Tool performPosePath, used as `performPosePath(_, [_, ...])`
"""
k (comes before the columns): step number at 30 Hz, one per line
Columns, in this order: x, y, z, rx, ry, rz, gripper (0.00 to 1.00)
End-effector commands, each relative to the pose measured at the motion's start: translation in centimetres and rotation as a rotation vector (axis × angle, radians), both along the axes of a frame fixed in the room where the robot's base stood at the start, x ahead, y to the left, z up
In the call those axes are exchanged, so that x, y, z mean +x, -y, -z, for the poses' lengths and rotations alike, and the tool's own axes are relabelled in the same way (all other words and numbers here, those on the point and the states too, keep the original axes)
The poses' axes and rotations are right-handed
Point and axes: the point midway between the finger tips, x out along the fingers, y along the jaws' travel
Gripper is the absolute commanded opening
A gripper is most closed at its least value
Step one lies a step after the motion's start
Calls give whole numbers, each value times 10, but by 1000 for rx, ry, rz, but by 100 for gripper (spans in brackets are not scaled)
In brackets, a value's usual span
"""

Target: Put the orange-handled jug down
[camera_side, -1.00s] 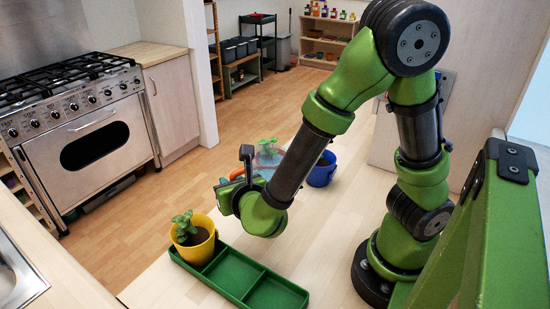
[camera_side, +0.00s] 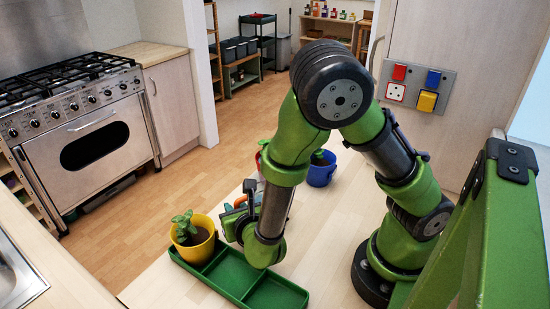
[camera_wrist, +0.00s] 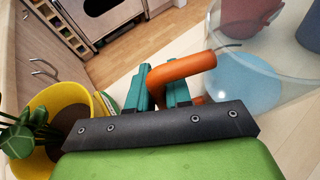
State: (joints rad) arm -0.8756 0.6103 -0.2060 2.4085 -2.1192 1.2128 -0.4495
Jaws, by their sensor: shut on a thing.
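In the wrist view, my gripper (camera_wrist: 168,88) has its teal fingers closed on the orange handle of the jug (camera_wrist: 243,85). The jug is clear, with pale blue liquid in its lower part. In the side view my gripper (camera_side: 236,208) is low over the table, and my arm hides most of the jug. I cannot tell whether the jug's base touches the table.
A yellow pot with a plant (camera_side: 192,240) stands in the far-left end of the green tray (camera_side: 232,272); the tray's other compartments are empty. A blue pot (camera_side: 321,170) and a partly hidden red pot (camera_side: 262,158) stand behind my arm. Bare table lies left of the tray (camera_side: 155,284).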

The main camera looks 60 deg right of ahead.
Motion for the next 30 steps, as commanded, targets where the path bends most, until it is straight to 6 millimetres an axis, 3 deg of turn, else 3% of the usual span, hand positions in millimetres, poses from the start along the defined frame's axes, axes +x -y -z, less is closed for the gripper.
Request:
performPosePath(1, [0,0,2,-2,0,1,0])
performPosePath(2, [0,0,1,0,0,0,24])
performPosePath(6, [0,0,1,0,0,0,44])
performPosePath(17, [-1,-2,-2,1,0,-2,44])
performPosePath(30, [-66,-46,-34,4,1,-6,44])
